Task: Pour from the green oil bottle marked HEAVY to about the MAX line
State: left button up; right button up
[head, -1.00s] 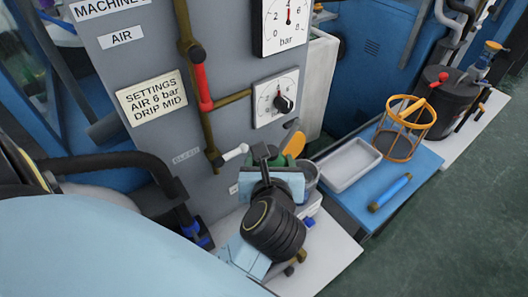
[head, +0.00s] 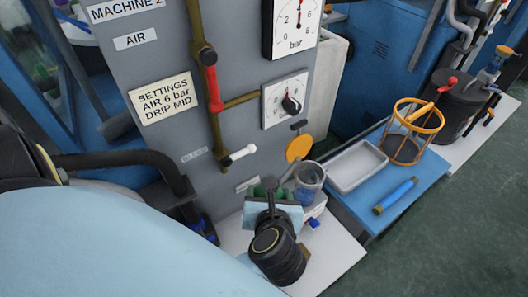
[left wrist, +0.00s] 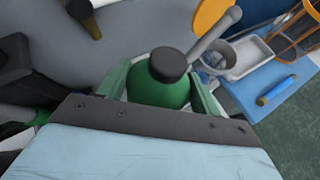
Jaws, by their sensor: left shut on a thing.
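My left gripper (left wrist: 160,90) is shut on a green bottle (left wrist: 157,93) with a black cap, seen between its pale green fingers in the left wrist view. No marking on the bottle is readable. In the head view, my left gripper (head: 270,194) is in front of the grey machine, with a little green of the bottle showing behind it. A clear bowl (head: 309,183) stands just right of the gripper, apart from it. It also shows in the left wrist view (left wrist: 224,58). Its MAX line cannot be made out. My right gripper is not in view.
An orange disc (head: 299,148) on a grey arm is beside the bowl. Another green thing (left wrist: 42,117) shows at the left of the wrist view. A white tray (head: 357,165), blue cylinder (head: 396,195) and orange wire basket (head: 408,147) are on the blue table to the right.

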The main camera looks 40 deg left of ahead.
aim_at(282, 192)
pick_arm(q)
jog(key=shift+w+d+f+m+g+p, duration=0.15)
jog(key=shift+w+m+g+p, duration=0.25)
jog(key=shift+w+g+p, duration=0.5)
jog(key=shift+w+d+f+g+p, duration=0.15)
jog(key=shift+w+p, duration=0.1)
jog(key=shift+w, duration=0.15)
jog(key=shift+w+a+f+g+p, duration=0.1)
jog(key=shift+w+g+p, duration=0.1)
jog(key=shift+w, duration=0.15)
jog(key=shift+w+d+f+m+g+p, duration=0.15)
jog(key=shift+w+f+m+g+p, duration=0.1)
jog(key=shift+w+m+g+p, duration=0.3)
jog(key=shift+w+d+f+m+g+p, duration=0.1)
jog(key=shift+w+f+m+g+p, duration=0.2)
jog(key=shift+g+p, duration=0.3)
jog(key=shift+w+r+g+p, duration=0.15)
jog(key=shift+r+g+p, duration=0.3)
jog(key=shift+p, duration=0.3)
